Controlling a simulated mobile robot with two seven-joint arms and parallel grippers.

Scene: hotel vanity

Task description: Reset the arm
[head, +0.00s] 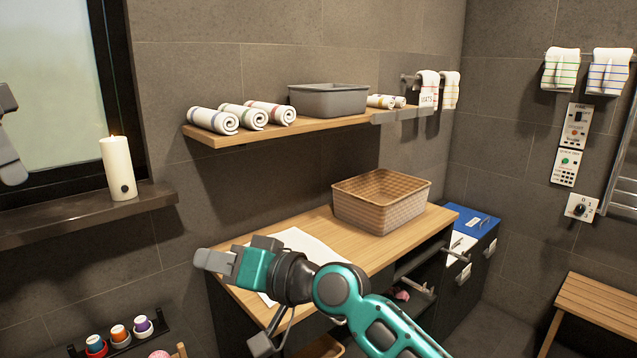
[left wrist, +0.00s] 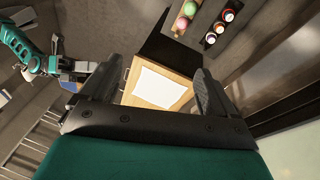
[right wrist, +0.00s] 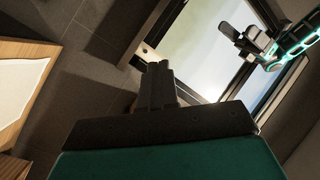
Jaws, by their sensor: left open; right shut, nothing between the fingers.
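My left gripper (head: 8,135) shows only in part at the left edge of the head view, beside the window. In the left wrist view its two fingers (left wrist: 158,82) are wide apart with nothing held between them. My right gripper (head: 207,260) is in the lower middle of the head view, in front of the counter's left end, pointing left. In the right wrist view its fingers (right wrist: 158,82) are together and empty. The right arm, teal and black, comes in from the bottom and covers part of the counter front.
A wooden counter (head: 310,220) holds a white sheet (head: 300,243) and a wicker basket (head: 382,201). Above it, a shelf (head: 265,135) carries rolled towels and a grey bin (head: 327,101). A candle (head: 118,168) stands on the window ledge. A wooden bench (head: 600,305) is at right.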

